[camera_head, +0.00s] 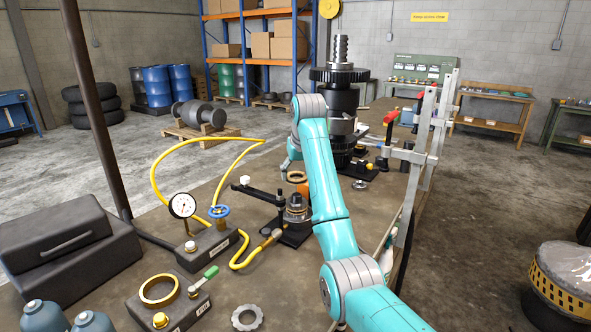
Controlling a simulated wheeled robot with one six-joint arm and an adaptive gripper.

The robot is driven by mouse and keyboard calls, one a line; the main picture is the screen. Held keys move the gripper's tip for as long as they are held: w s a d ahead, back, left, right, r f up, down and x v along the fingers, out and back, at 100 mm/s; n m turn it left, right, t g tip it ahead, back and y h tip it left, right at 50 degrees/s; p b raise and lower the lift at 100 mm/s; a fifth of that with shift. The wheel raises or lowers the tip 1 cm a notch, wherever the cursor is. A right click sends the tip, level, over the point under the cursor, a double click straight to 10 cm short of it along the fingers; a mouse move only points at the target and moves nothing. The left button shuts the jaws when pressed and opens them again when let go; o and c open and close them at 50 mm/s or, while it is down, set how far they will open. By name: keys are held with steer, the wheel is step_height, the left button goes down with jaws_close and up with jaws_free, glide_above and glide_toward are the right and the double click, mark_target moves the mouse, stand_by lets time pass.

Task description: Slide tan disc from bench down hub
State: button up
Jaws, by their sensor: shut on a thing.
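A tan disc (297,176), ring-shaped with a dark middle, shows just left of my teal forearm, at the end of my gripper (287,165). My gripper is shut on it; the fingers are small and partly hidden behind my arm. A grey stepped hub (297,204) stands upright on a black base in front of the disc, nearer the camera. The disc appears apart from the hub, farther back; its exact height over the bench (232,192) is hard to tell. My arm covers the hub's right side.
A black clamp arm (262,194) reaches toward the hub from the left. A yellow hose (158,190), dial gauge (182,206) and brass ring fixture (160,291) lie left and in front. A tall geared shaft (340,75) and metal frame (428,145) stand behind and right.

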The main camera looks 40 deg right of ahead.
mark_target(297, 195)
steer(key=shift+f, duration=3.5)
steer(key=o, duration=1.4)
step_height(297, 195, up, 10)
steer(key=shift+f, duration=0.1)
